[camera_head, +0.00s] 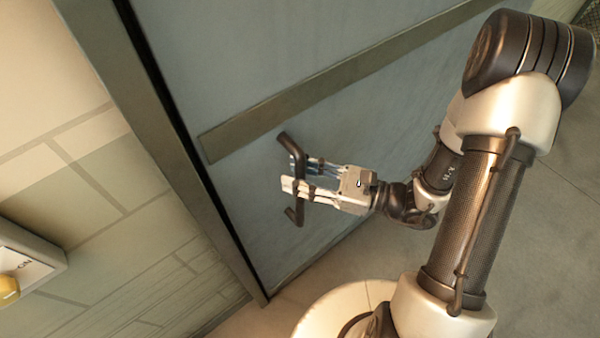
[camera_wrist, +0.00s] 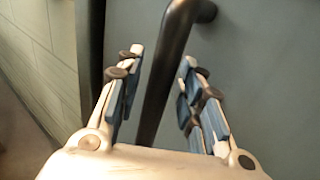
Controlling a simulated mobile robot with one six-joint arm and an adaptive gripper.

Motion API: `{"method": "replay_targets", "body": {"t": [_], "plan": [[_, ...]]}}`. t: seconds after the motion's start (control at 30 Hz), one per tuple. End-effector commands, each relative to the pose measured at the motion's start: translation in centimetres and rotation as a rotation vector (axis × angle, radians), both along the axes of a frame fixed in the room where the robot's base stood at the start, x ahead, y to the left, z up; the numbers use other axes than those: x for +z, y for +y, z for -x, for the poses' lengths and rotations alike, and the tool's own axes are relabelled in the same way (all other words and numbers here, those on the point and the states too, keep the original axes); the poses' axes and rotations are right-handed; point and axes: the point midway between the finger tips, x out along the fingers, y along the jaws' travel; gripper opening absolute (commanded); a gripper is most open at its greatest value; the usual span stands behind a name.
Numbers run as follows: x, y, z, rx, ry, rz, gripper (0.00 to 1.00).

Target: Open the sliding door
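The sliding door (camera_head: 330,135) is a grey-blue panel with a brown horizontal strip, standing against its dark frame. Its handle (camera_head: 291,147) is a dark bar bent at both ends, near the door's left edge. My gripper (camera_head: 299,176) is at the handle, with its fingers on either side of the bar. In the wrist view the handle (camera_wrist: 167,70) runs between the two fingers, with a gap visible on both sides. My gripper (camera_wrist: 158,80) is open and does not clamp the bar. The door's left edge meets the frame, with no opening visible.
A dark door frame post (camera_head: 150,110) stands left of the door. Left of it is a tiled wall (camera_head: 60,150) with a white switch box (camera_head: 28,255) bearing a yellow knob. Bare floor (camera_head: 545,210) lies to the right.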

Motion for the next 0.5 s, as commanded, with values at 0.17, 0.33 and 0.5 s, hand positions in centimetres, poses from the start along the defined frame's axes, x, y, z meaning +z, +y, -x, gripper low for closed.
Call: {"method": "replay_targets", "body": {"t": [0.17,0.33,0.5], "plan": [[0.0,-0.02,0.0,0.0,0.0,0.0,0.2],[0.0,-0.02,0.01,0.0,0.0,0.0,0.09],[0.0,-0.02,0.01,0.0,0.0,0.0,0.0]]}}
